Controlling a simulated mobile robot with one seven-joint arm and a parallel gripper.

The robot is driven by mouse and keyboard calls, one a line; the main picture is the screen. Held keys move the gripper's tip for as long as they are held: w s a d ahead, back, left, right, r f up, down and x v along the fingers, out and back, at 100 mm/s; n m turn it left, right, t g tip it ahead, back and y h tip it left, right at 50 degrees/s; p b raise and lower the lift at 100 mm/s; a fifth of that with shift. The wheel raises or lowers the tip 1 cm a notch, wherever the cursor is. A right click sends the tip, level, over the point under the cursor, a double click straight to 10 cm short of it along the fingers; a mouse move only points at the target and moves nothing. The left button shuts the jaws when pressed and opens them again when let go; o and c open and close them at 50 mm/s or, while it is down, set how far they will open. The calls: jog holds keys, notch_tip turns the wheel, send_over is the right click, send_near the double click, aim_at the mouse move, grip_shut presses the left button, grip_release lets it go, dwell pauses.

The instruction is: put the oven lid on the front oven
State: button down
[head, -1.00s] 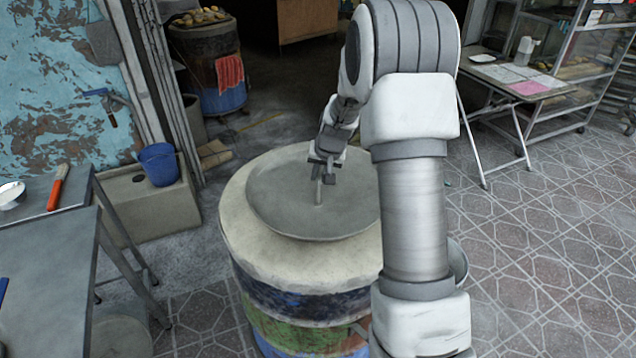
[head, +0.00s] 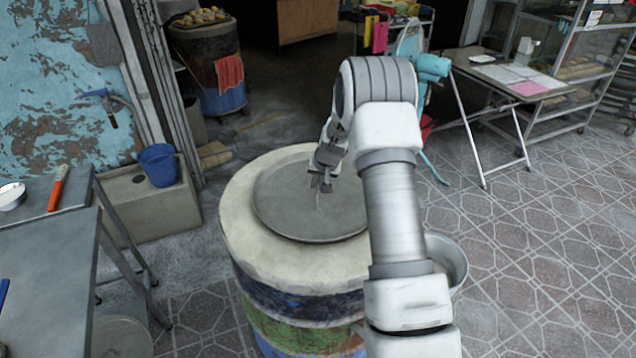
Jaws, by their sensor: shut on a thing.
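The front oven (head: 290,270) is a large painted barrel with a wide pale rim, in the middle of the head view. The grey round oven lid (head: 285,215) lies over its top opening, inside the rim, and looks about level. My gripper (head: 320,187) is above the middle of the lid, shut on the lid's short upright handle. My arm hides the right part of the lid and rim. I cannot tell whether the lid rests fully on the oven all round.
A metal table (head: 50,240) with a brush stands at left. A blue bucket (head: 158,165) sits on a concrete block behind it. A second barrel oven (head: 212,65) stands at the back. A metal bowl (head: 450,262) is right of the front oven. A folding table (head: 510,75) is at back right.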

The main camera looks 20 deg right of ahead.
jog(key=shift+r, duration=0.1)
jog(key=c, duration=0.9)
grip_release()
